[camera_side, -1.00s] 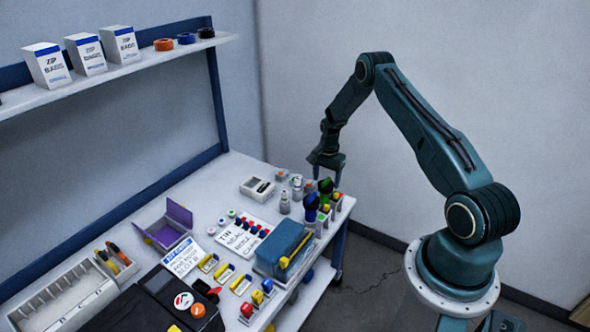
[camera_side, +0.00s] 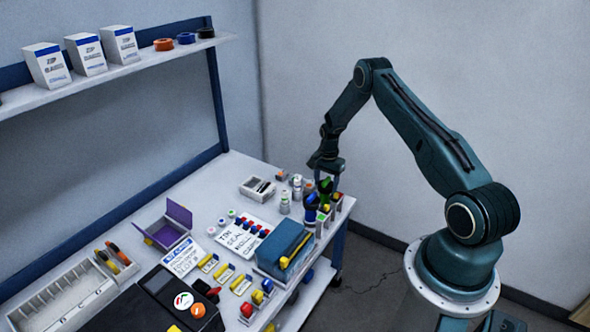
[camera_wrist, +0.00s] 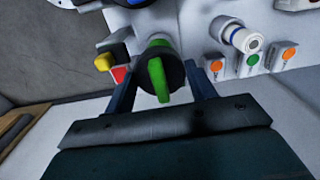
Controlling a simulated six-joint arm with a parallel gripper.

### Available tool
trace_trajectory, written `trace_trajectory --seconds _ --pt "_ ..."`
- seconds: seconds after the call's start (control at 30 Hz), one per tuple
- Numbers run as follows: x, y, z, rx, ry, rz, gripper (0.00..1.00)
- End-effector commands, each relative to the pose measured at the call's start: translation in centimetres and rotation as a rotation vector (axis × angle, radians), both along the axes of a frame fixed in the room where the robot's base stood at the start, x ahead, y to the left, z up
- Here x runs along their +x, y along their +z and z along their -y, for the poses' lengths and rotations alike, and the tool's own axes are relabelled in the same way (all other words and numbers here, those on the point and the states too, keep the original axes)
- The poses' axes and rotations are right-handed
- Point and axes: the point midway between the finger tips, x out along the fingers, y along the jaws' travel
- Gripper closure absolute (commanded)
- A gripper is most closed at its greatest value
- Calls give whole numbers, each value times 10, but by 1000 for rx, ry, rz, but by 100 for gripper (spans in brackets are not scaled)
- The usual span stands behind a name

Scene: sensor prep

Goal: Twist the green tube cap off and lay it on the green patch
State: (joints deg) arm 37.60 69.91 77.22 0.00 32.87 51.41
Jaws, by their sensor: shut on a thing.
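The green cap (camera_side: 326,186) sits on a dark round top near the right end of the table. The wrist view shows it as a green bar (camera_wrist: 158,80) on a round black body. My gripper (camera_side: 326,179) is down at it, and in the wrist view my gripper's fingers (camera_wrist: 161,88) stand on either side of the black and green part, shut on it. The tube below is mostly hidden.
A blue-topped item (camera_side: 311,201) stands close on the left. Yellow (camera_wrist: 105,62) and red (camera_wrist: 120,75) pieces lie close beside the cap. A white tube with a blue ring (camera_wrist: 245,39) stands nearby. A blue box (camera_side: 284,247) lies nearer the front.

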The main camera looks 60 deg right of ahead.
Motion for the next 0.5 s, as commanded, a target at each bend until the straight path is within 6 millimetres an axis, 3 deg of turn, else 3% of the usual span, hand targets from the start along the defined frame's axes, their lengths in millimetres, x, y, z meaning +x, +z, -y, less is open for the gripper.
trace_trajectory --seconds 0.5 --pt "0 0 0 0 319 0 67"
